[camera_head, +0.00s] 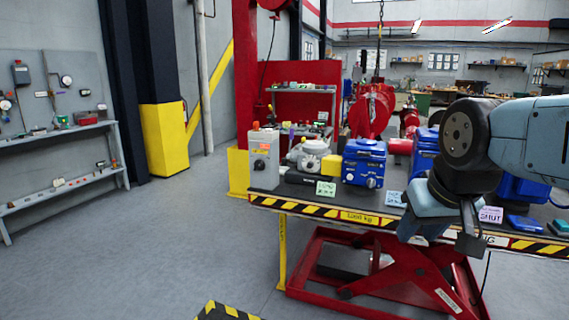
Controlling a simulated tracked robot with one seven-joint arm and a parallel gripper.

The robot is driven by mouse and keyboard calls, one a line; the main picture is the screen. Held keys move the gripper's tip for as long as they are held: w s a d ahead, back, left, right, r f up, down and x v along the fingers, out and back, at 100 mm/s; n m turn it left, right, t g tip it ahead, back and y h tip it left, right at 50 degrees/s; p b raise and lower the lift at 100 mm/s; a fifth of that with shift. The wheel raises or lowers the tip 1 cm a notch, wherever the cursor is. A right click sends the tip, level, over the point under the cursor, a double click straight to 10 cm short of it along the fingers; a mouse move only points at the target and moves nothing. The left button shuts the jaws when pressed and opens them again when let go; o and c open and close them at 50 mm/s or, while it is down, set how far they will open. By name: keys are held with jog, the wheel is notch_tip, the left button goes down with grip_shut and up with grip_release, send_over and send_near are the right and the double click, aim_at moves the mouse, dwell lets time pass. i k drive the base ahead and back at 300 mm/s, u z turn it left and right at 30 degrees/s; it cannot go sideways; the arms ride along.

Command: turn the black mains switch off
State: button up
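A grey switch box (264,160) stands upright at the left end of the lift table. A small black rotary switch (259,165) is on its front face, with an orange label above it. The switch's exact position is too small to read. My arm reaches in from the right edge and bends down over the table's front edge. My gripper (468,238) is at its lower end, well to the right of the box and apart from it. Its fingers are not clear enough to tell open from shut.
The lift table (320,208) has a striped front edge. Right of the box stand a grey valve part (313,156), a blue actuator (364,163) and a green-white note card (325,188). A yellow-based red post (238,172) is behind. The floor (170,240) at left is clear.

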aim_at(258, 165)
jog(key=z, duration=0.25)
jog(key=i, duration=1.95)
jog(key=u, duration=0.65)
jog(key=k, duration=0.85)
jog(key=u, duration=0.25)
jog(key=i, duration=0.85)
jog(key=z, duration=0.15)
